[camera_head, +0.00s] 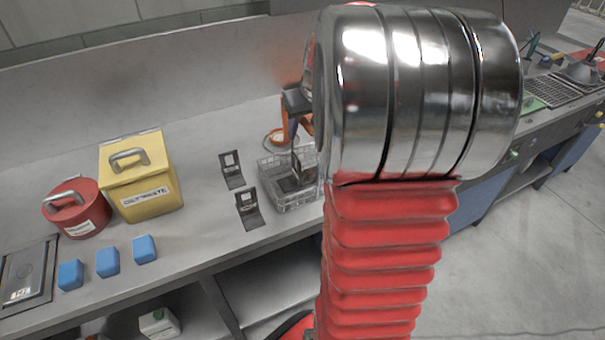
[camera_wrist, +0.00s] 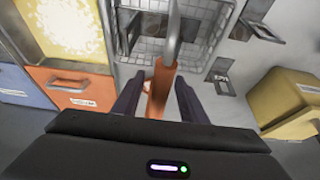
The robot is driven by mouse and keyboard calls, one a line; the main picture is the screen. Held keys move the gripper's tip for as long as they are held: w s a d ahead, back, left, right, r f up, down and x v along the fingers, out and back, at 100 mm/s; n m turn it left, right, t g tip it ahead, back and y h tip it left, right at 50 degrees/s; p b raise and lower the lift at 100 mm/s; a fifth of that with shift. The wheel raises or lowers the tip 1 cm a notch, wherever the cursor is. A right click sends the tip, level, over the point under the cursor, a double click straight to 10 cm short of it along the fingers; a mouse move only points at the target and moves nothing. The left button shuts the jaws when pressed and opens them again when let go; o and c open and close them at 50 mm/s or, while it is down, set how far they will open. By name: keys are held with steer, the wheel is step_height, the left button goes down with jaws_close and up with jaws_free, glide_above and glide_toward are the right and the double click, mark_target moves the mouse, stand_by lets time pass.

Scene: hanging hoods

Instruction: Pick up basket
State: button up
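The basket (camera_head: 274,196) is a grey wire basket on the worktop, with a dark item inside. Its right part is hidden behind my arm in the head view. It also shows in the wrist view (camera_wrist: 203,42), with a curved grey handle and an orange grip (camera_wrist: 158,92) pointing toward me. My gripper (camera_wrist: 157,80) is open, with one dark finger on each side of the orange grip. Small gaps show between the fingers and the grip. The gripper is mostly hidden behind my arm in the head view.
Two dark stands with labels (camera_head: 232,170) (camera_head: 248,208) are left of the basket. A yellow bin (camera_head: 141,177), a red round container (camera_head: 77,208) and several blue blocks (camera_head: 108,262) are farther left.

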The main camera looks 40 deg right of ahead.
steer(key=shift+x, duration=0.9)
steer(key=shift+c, duration=0.4)
jaws_close()
steer(key=shift+w+r, duration=0.1)
